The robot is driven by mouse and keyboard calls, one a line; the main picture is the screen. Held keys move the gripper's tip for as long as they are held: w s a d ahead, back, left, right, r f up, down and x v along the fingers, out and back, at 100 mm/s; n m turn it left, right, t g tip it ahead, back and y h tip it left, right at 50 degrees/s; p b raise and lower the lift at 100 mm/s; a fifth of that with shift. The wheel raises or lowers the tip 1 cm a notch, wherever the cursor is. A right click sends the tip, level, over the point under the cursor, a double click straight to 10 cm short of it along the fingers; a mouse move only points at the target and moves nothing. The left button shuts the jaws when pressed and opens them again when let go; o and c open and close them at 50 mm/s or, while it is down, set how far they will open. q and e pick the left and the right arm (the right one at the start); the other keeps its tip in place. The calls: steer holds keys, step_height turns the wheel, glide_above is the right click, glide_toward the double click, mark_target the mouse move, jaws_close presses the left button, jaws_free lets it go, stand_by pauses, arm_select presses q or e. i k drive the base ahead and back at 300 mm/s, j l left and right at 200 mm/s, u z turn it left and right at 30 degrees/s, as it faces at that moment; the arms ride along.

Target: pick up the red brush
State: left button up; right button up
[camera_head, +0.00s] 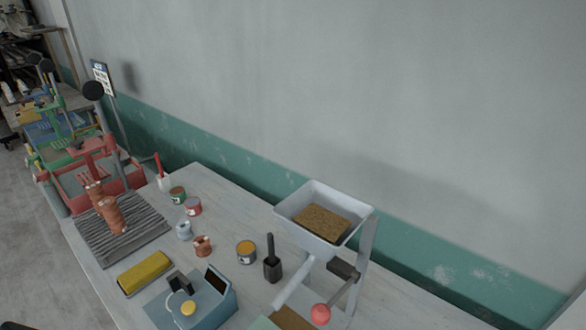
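A brush with a red handle (158,160) stands upright near the back left edge of the table (225,185). Its lower end is pale, either bristles or a small holder; I cannot tell which at this size. It is just right of the striped grey mat (142,234) and behind two small paint-like tins. Neither of my grippers can be made out in this view.
Nearby are a green-labelled tin (178,195), a red-labelled tin (193,206) and small cups. Further forward are a yellow block (145,273), a blue-grey box (207,308), a black holder (271,268) and a hopper machine (365,262). A wall stands behind the table.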

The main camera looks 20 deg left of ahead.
mark_target(161, 171)
steer(key=i+j+u, duration=0.45)
steer(key=j, duration=0.15)
steer(key=i+j+u, duration=0.7)
steer(key=i+u, duration=0.15)
steer(key=i, duration=0.35)
